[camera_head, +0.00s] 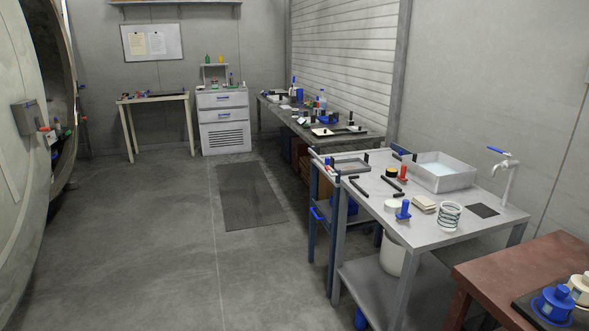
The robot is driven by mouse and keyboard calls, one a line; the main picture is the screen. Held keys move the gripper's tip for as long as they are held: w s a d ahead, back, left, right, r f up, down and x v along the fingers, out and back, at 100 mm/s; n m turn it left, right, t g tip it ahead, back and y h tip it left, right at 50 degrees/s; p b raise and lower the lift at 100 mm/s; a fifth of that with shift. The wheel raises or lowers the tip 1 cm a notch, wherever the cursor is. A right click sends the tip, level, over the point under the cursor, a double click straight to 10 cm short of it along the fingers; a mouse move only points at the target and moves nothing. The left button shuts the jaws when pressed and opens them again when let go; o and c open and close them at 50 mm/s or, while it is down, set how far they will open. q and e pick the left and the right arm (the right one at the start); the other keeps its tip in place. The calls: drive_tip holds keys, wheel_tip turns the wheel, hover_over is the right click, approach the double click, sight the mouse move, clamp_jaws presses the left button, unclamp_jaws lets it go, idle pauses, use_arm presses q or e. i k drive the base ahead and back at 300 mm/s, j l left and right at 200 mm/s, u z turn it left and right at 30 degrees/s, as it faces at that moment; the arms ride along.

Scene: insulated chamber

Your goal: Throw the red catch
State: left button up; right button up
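A small red piece (43,129), which looks like the catch, shows at the left edge on the rim of a large round pale chamber door (18,190). It sits just right of a grey box (27,117) fixed to the door. Its exact shape and position are too small to tell. Another small red upright object (403,171) stands on the metal table at the right. Neither of my grippers is in view.
Open concrete floor (150,250) lies in the middle, with a dark mat (250,195). A metal table (425,235) with a basin (440,175), a red-brown bench (530,265) and a long workbench (330,125) line the right. A small table (150,98) and white cabinet (222,120) stand at the back.

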sight(328, 171)
drive_tip(key=i+z, duration=0.1)
drive_tip(key=i, duration=0.9)
drive_tip(key=i+j+z, duration=0.1)
drive_tip(key=i, duration=0.9)
drive_tip(key=i+j+z, duration=0.3)
drive_tip(key=k+l, duration=0.05)
drive_tip(key=l, duration=0.05)
